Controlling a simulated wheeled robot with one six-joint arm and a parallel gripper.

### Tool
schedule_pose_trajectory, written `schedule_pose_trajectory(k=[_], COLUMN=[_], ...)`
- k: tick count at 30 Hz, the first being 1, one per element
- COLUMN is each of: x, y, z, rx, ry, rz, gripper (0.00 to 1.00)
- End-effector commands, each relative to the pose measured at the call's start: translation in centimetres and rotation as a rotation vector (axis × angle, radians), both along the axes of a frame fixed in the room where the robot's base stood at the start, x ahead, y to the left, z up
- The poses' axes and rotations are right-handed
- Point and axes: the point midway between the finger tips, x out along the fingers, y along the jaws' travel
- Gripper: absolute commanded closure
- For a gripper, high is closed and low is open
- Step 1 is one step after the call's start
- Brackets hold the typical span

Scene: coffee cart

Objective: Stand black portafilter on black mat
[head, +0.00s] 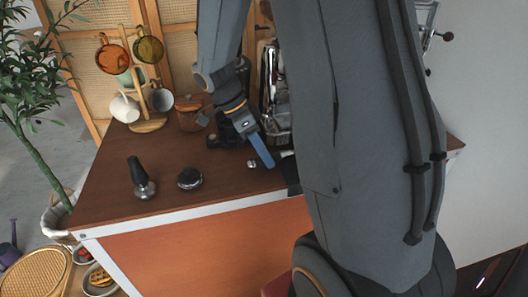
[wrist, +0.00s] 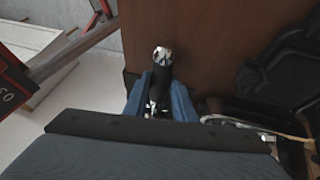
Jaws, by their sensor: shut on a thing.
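My gripper (head: 262,150) has blue fingers and is low over the counter's front right part. In the wrist view, my gripper (wrist: 162,98) is shut on a black handle with a chrome end, which I take to be the black portafilter (wrist: 161,82). The handle lies between the two fingers with its chrome end pointing away from the wrist. In the head view a small silver end of it (head: 251,163) shows just left of the fingers; the rest is hidden. A dark flat patch, perhaps the black mat (head: 291,172), shows at the counter's front edge, mostly hidden behind my arm.
A mug tree (head: 148,125), a copper pot (head: 189,113) and a chrome machine (head: 270,85) stand farther back.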

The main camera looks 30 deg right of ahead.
Motion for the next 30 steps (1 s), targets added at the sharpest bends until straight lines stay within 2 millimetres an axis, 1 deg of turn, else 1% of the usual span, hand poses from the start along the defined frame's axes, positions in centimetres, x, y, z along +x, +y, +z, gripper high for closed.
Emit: schedule_pose_trajectory(k=[19,20,21,23,24,30], x=[0.00,0.00,0.00,0.00,0.00,-0.03], y=[-0.02,-0.02,-0.02,-0.02,-0.02,0.01], z=[-0.28,-0.26,-0.24,-0.24,-0.24,-0.30], rx=[-0.001,-0.001,-0.001,-0.001,-0.001,0.000], ry=[0.000,0.000,0.000,0.000,0.000,0.000], rz=[0.000,0.000,0.000,0.000,0.000,0.000], gripper=[1.00,0.73,0.66,0.56,0.54,0.54])
